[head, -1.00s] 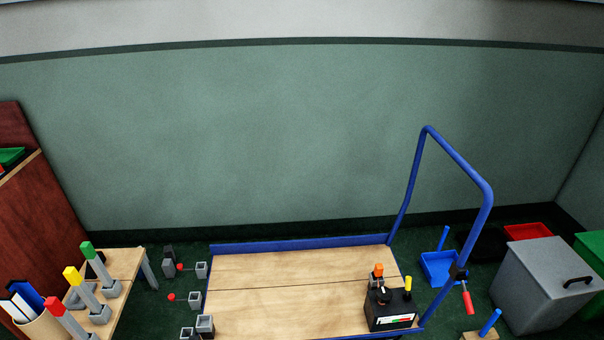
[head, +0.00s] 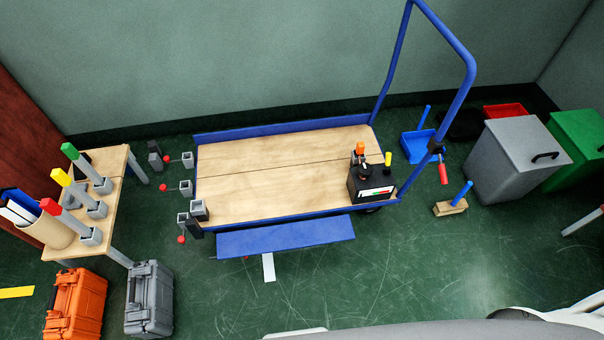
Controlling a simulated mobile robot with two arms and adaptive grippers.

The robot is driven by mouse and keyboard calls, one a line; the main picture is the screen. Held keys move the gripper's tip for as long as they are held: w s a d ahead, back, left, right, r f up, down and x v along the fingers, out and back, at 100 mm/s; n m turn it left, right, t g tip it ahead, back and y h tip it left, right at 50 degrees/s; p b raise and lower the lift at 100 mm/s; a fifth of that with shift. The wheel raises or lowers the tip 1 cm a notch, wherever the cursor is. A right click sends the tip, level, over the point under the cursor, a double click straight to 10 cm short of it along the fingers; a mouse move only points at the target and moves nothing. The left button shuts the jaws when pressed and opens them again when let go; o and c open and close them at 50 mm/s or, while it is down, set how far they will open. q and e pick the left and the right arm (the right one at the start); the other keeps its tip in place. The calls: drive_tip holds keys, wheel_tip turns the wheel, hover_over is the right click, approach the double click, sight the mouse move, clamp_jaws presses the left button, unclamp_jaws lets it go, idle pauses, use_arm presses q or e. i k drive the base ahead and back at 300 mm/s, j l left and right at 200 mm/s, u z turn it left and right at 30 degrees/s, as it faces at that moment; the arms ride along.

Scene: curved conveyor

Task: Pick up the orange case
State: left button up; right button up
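The orange case (head: 76,304) stands on the green floor at the lower left of the head view, its lower end close to the picture's bottom edge. A grey case (head: 149,299) stands just to its right, with a small gap between them. Neither of my grippers shows in the head view.
A small wooden table (head: 113,202) with several coloured-top posts is just behind the cases. A flat cart (head: 290,170) with a blue handle carries a black box (head: 371,184). Grey (head: 515,160) and green (head: 580,150) bins stand right. The floor (head: 215,300) right of the grey case is clear.

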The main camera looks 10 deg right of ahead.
sight(77, 302)
drive_tip(key=k+j+u, duration=0.1)
drive_tip(key=u, duration=1.95)
